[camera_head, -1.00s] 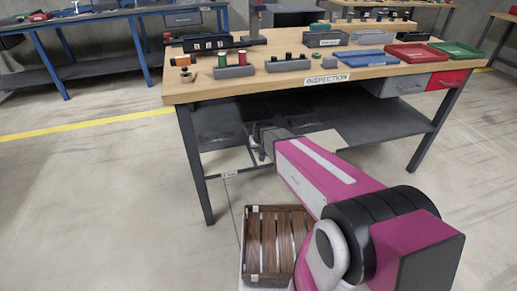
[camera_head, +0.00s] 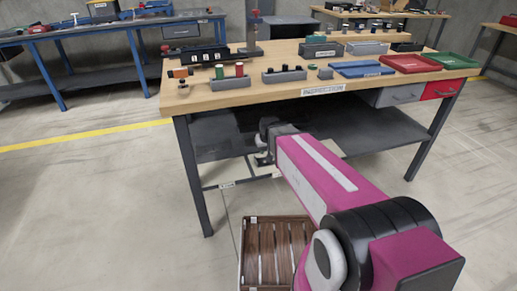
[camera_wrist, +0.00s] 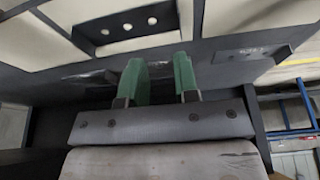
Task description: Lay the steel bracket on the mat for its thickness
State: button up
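I cannot pick out the steel bracket for certain in either view. A blue flat piece with a label (camera_head: 361,69) lies on the inspection table; I cannot tell whether it is the mat. My gripper (camera_wrist: 158,84) shows two green fingers in the wrist view, apart with nothing seen between them. In the head view my arm's end is low in front of the table, below the tabletop, and its fingers cannot be made out. Dark panels, one with several round holes (camera_wrist: 125,30), lie beyond the fingers in the wrist view.
The inspection table (camera_head: 275,94) carries grey holders (camera_head: 284,75), a red tray (camera_head: 411,63), a green tray (camera_head: 447,60) and a dark rack (camera_head: 197,56). A dark shelf (camera_head: 372,134) is beneath. A slatted wooden crate (camera_head: 272,252) stands on the floor. Floor at left is clear.

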jog(key=s+d+m+g, duration=0.2)
jog(key=s+d+g, duration=0.1)
jog(key=s+d, duration=0.9)
jog(key=d, duration=0.2)
jog(key=shift+s+d+f+m+g+h, duration=0.2)
jog(key=shift+d+f+m+g+h, duration=0.05)
jog(key=shift+d+m+g+h, duration=0.15)
